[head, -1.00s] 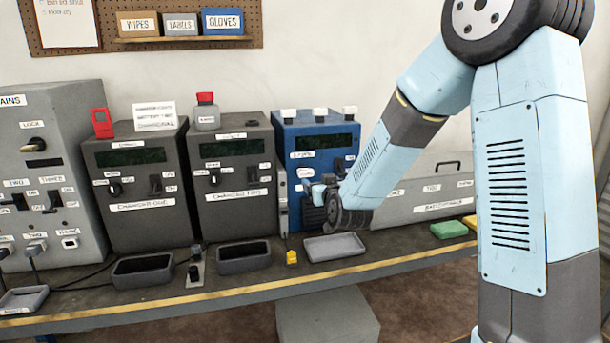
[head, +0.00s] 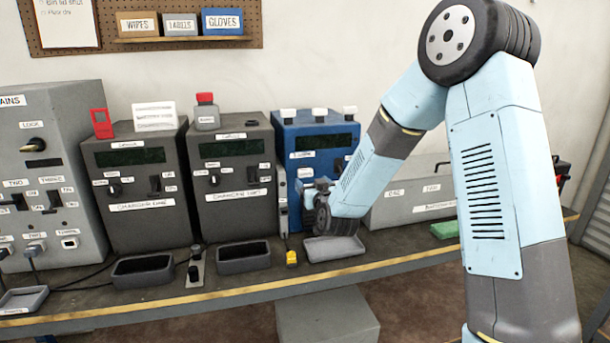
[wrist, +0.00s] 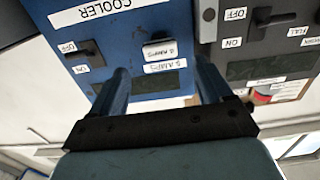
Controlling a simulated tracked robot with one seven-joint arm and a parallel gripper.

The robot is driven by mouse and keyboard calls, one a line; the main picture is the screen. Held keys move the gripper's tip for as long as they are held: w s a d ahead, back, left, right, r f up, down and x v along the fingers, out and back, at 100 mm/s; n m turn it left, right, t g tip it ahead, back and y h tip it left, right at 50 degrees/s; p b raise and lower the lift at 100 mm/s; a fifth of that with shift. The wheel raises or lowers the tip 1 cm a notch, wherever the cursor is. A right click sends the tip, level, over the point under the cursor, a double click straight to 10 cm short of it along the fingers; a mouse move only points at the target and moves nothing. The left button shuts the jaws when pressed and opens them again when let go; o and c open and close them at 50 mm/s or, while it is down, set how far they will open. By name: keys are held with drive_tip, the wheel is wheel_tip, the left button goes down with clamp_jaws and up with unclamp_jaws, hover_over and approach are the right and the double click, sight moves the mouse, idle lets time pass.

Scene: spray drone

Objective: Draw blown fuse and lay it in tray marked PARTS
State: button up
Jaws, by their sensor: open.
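The blue cooler unit (head: 336,133) stands on the bench, and its labelled front fills the wrist view (wrist: 110,62). My gripper (wrist: 160,78) is open and empty, its fingers pointing at that front. A small silvery piece (wrist: 159,49) sits on the panel beyond the gap between the fingers, beside amp labels; I cannot tell if it is the blown fuse. In the head view my gripper (head: 309,194) is at the unit's lower front, partly hidden by my wrist. A shallow grey tray (head: 333,249) lies below it; I can read no PARTS mark on it.
A small yellow piece (head: 291,258) lies left of the tray. Two dark charger units (head: 232,175) stand to the left, with dark bins (head: 243,257) before them. A small labelled tray (head: 23,299) is at far left. A grey case (head: 410,200) and green block (head: 446,230) are right.

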sight(306, 175)
drive_tip(key=shift+x, duration=3.5)
drive_tip(key=c, duration=1.4)
drive_tip(key=shift+s, duration=0.15)
drive_tip(key=shift+v, duration=2.9)
